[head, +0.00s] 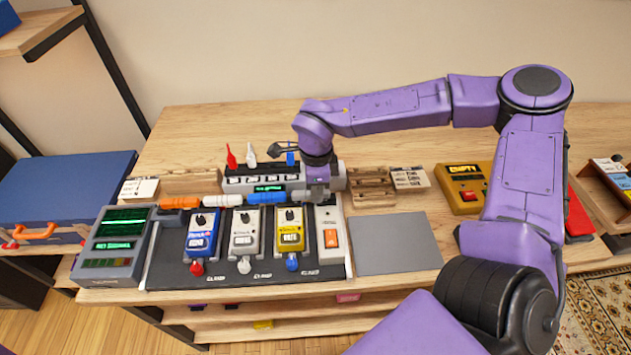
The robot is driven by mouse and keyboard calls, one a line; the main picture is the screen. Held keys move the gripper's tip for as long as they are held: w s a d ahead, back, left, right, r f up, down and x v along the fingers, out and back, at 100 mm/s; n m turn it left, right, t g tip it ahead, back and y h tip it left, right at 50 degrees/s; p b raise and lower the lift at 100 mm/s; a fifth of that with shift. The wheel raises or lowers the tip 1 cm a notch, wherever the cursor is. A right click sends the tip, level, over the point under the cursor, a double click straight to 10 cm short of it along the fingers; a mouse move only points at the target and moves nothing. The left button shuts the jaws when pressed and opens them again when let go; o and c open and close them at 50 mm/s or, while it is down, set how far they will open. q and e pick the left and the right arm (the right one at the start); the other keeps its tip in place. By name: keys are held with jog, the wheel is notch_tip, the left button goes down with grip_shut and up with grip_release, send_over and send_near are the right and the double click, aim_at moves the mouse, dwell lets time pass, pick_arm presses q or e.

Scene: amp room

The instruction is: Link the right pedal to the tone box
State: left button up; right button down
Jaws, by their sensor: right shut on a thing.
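The right pedal is the yellow one (290,233) of three in a row on a dark board. To its right stands a narrow pale box (331,238) with an orange switch, which looks like the tone box. My right gripper (317,190) is low behind these two, shut on a pale link (298,195) that it partly hides. The link lies in line with the blue link (266,198). I cannot tell whether it touches the pedal or the box. My left gripper is not in view.
White (222,200) and orange (180,203) links continue the row leftward. A grey unit (262,179) with upright red, white and blue pieces stands close behind. A green-screened box (113,245) is at left. A bare grey mat (397,244) lies at right.

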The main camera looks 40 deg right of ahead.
dwell(0.3)
jog(key=c, duration=0.5)
grip_release()
jog(key=shift+c, duration=0.2)
notch_tip(320, 180, up, 7)
jog(key=p, duration=0.8)
dwell(0.4)
